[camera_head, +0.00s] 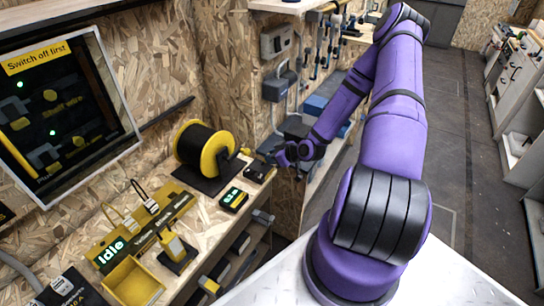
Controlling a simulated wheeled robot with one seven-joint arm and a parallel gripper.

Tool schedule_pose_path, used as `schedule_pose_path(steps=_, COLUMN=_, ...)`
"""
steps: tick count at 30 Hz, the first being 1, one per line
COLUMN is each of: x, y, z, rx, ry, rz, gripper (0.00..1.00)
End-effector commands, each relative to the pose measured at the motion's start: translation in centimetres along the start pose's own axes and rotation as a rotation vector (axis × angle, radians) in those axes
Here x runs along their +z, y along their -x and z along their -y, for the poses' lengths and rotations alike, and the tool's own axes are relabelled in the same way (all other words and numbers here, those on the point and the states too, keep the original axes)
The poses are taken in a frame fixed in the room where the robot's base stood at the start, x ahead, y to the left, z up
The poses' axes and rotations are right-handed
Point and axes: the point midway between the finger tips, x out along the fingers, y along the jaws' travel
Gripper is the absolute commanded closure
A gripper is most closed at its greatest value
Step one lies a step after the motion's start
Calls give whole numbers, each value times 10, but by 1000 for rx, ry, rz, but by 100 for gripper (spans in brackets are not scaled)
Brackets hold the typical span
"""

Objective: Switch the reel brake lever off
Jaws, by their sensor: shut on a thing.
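A cable reel (203,148) with a black drum and yellow flanges stands on a dark base at the back of the workbench. A small dark block (258,171), which looks like the base of the reel brake lever, sits at the bench's right end. My gripper (271,158) is right above this block, to the right of the reel. It is shut on a small part there, seemingly the brake lever. The lever itself is mostly hidden by the dark fingers, and its position cannot be read.
A yellow tray (133,283), an "Idle" panel (110,250) and several tools lie farther left. A framed screen (62,105) reads "Switch off first". Grey wall boxes (277,42) are behind my gripper.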

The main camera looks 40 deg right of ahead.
Motion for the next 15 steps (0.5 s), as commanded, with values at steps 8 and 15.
schedule_pose_path(steps=8, x=1, y=0, z=0, rx=0, ry=-1, rz=3, gripper=66)
schedule_pose_path(steps=15, x=1, y=0, z=0, rx=0, ry=-1, rz=3, gripper=64)
